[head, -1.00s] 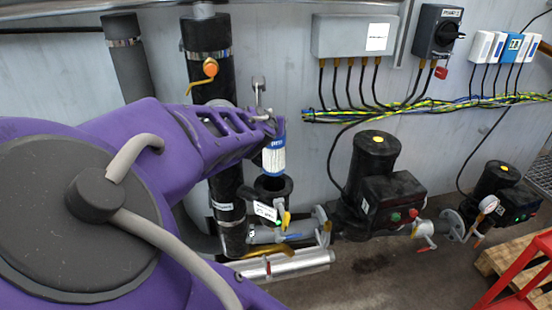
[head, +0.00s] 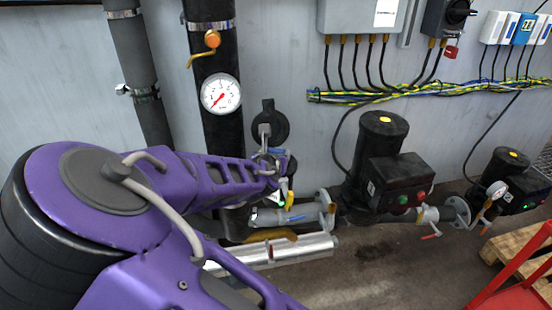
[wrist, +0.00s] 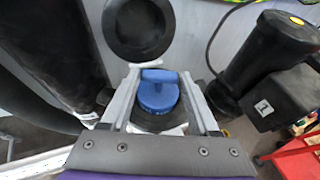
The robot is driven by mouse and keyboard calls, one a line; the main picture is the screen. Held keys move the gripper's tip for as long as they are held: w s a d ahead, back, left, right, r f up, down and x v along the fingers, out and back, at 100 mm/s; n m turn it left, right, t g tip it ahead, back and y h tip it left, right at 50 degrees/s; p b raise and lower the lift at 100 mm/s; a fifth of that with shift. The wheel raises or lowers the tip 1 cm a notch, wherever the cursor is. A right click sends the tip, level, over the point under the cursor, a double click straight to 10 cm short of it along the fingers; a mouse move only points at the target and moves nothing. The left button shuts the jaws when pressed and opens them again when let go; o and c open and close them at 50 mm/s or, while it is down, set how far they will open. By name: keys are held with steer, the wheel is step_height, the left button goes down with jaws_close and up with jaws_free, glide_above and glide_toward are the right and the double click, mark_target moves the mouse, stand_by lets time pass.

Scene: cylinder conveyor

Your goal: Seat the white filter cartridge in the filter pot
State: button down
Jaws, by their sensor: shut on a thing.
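The filter cartridge shows in the wrist view as a round blue cap with a raised handle (wrist: 158,97). My gripper (wrist: 160,77) is shut on that handle, with one finger on each side. The black rim of the filter pot (wrist: 150,127) shows around and below the cap. The white body of the cartridge is hidden, and the cap appears to sit within the pot's opening; its exact depth cannot be told. In the head view my gripper (head: 270,168) is over the pot (head: 291,166), which it largely covers.
A black round lid (head: 270,124) stands raised behind the pot; it also shows in the wrist view (wrist: 138,27). A thick black pipe with a gauge (head: 221,93) stands to the left. A black pump (head: 376,150) stands to the right. Cables run along the wall.

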steer(key=shift+f, duration=0.75)
steer(key=shift+c, duration=0.6)
jaws_free()
steer(key=p+v, duration=0.3)
steer(key=v, duration=0.9)
